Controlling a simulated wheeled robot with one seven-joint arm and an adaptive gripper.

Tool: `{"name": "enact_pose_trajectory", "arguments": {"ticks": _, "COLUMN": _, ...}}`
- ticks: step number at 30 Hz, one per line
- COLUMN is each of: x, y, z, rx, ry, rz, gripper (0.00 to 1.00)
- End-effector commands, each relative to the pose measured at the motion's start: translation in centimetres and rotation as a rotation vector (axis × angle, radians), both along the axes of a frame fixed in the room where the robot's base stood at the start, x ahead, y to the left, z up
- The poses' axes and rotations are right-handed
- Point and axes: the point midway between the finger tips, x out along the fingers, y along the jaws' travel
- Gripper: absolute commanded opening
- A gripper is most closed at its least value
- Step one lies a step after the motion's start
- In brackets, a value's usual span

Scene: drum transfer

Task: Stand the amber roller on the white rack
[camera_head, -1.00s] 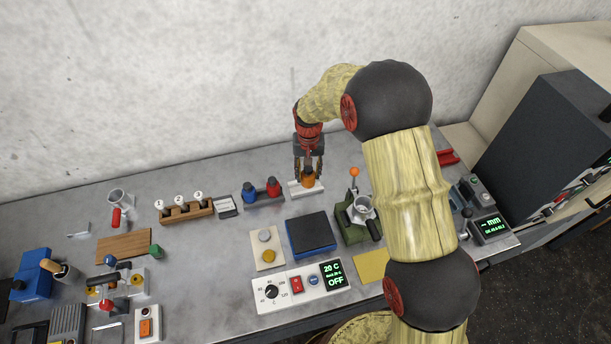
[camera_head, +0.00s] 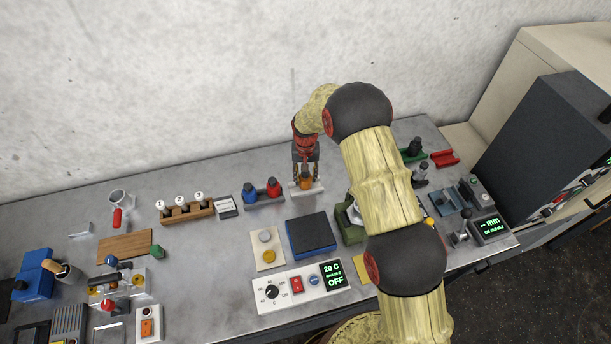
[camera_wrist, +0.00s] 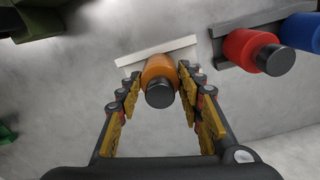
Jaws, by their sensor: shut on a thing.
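The amber roller (camera_head: 306,181), a short orange cylinder with a dark cap, is at the white rack (camera_head: 318,187) near the back of the bench. In the wrist view the roller (camera_wrist: 158,68) appears upright in front of the white rack (camera_wrist: 132,60), whose ends show on both sides of it. My gripper (camera_wrist: 160,82) has its yellow-padded fingers on either side of the roller, shut on it. In the head view my gripper (camera_head: 306,172) comes down from above. I cannot tell whether the roller's base bears on the rack.
A grey rack with a blue roller (camera_head: 249,192) and a red roller (camera_head: 273,187) stands just left. A blue block with a dark top (camera_head: 311,233) lies in front. A green device (camera_head: 350,232) stands front right, partly behind my arm.

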Motion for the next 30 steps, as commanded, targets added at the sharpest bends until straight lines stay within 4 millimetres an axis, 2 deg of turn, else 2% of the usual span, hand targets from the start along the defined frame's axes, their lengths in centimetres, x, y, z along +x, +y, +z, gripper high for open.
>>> {"name": "enact_pose_trajectory", "arguments": {"ticks": 8, "x": 0.06, "y": 0.02, "z": -0.24, "rx": 0.0, "ry": -0.002, "rz": 0.0, "gripper": 0.0}}
{"name": "enact_pose_trajectory", "arguments": {"ticks": 9, "x": 0.0, "y": 0.0, "z": -0.25, "rx": 0.0, "ry": 0.0, "rz": 0.0, "gripper": 0.38}}
{"name": "enact_pose_trajectory", "arguments": {"ticks": 15, "x": -0.01, "y": 0.0, "z": -0.2, "rx": 0.0, "ry": 0.0, "rz": 0.0, "gripper": 0.5}}
{"name": "enact_pose_trajectory", "arguments": {"ticks": 18, "x": -0.01, "y": 0.0, "z": -0.2, "rx": 0.0, "ry": 0.0, "rz": 0.0, "gripper": 0.55}}
{"name": "enact_pose_trajectory", "arguments": {"ticks": 26, "x": -0.01, "y": 0.0, "z": -0.16, "rx": 0.0, "ry": 0.0, "rz": 0.0, "gripper": 0.55}}
{"name": "enact_pose_trajectory", "arguments": {"ticks": 30, "x": 0.07, "y": 0.02, "z": 0.58, "rx": 0.001, "ry": -0.002, "rz": 0.0, "gripper": 0.55}}
